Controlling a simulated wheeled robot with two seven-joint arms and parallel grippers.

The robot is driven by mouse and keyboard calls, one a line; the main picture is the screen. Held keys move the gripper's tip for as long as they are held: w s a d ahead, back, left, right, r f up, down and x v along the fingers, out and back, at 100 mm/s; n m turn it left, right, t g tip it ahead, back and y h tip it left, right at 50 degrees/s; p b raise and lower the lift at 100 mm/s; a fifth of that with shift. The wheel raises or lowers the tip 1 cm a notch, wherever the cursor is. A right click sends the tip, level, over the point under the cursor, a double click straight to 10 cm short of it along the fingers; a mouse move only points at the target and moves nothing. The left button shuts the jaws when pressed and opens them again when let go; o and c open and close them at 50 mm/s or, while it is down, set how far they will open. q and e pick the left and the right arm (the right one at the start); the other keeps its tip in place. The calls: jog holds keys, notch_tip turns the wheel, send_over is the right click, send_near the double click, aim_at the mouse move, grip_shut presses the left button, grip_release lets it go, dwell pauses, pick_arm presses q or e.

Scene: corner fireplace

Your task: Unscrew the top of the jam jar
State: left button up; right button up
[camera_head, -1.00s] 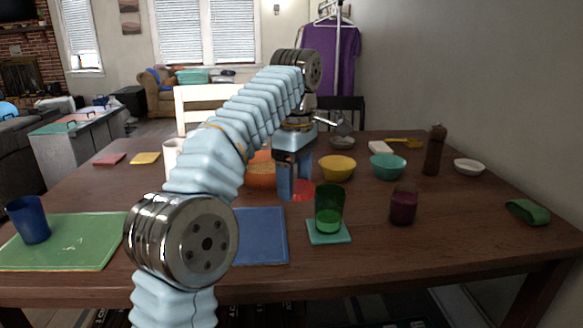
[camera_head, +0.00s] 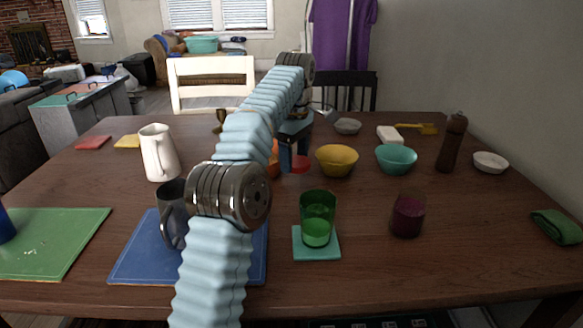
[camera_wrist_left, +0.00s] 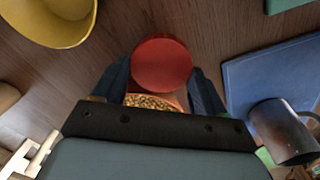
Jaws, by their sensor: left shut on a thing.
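A round red lid (camera_wrist_left: 162,65) sits between the two fingers of my left gripper (camera_wrist_left: 162,88) in the left wrist view. The gripper is shut on it. In the head view the left gripper (camera_head: 294,158) points down at the table, with the red lid (camera_head: 300,165) at its fingertips. Any jar body under the lid is hidden, so I cannot tell whether the lid sits on a jar. My right gripper is in neither view.
An orange bowl (camera_head: 274,168) with grainy food is close beside the gripper. A yellow bowl (camera_head: 337,161) and teal bowl (camera_head: 396,159) stand right. A white pitcher (camera_head: 158,155), dark mug (camera_head: 172,212) and green glass (camera_head: 317,218) stand nearby.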

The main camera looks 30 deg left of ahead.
aim_at(292, 182)
pick_arm(q)
jog(key=shift+w+a+f, duration=0.35)
jog(key=shift+a+f, duration=0.05)
jog(key=shift+f, duration=0.25)
jog(key=shift+w+a+f, duration=0.3)
jog(key=shift+a+f, duration=0.05)
jog(key=shift+f, duration=0.25)
jog(key=shift+w+a+f, duration=0.1)
jog(key=shift+f, duration=0.8)
jog(key=shift+w+a+f, duration=0.1)
jog(key=shift+f, duration=0.8)
jog(key=shift+f, duration=0.15)
jog(key=o, duration=1.2)
jog(key=shift+c, duration=0.2)
